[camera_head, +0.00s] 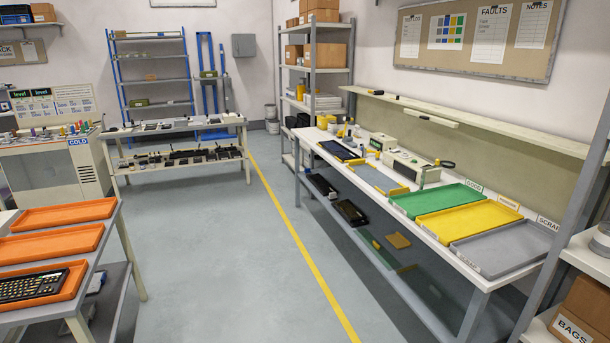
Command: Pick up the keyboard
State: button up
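A black keyboard (32,287) with yellow marks lies in the nearest orange tray (76,279) on the table at the lower left. Its left end is cut off by the picture edge. A flat dark panel-like thing (340,151) lies on the long white bench at the right; I cannot tell whether it is a keyboard. My gripper is not in view.
Two more orange trays (52,243) lie behind on the left table. The long bench (478,278) at the right holds green (436,199), yellow (468,219) and grey (505,246) trays. A yellow line (300,238) crosses the clear grey floor (215,250) between them.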

aim_at(343, 154)
jog(key=i, duration=2.95)
jog(key=i+u, duration=0.1)
jog(key=i, duration=0.4)
jog(key=i+l+u, duration=0.1)
jog(key=i, duration=0.45)
jog(key=i+l+u, duration=0.1)
jog(key=i, duration=0.4)
jog(key=i+l+u, duration=0.1)
jog(key=i, duration=0.4)
jog(key=i+l+u, duration=0.45)
jog(key=i, duration=0.25)
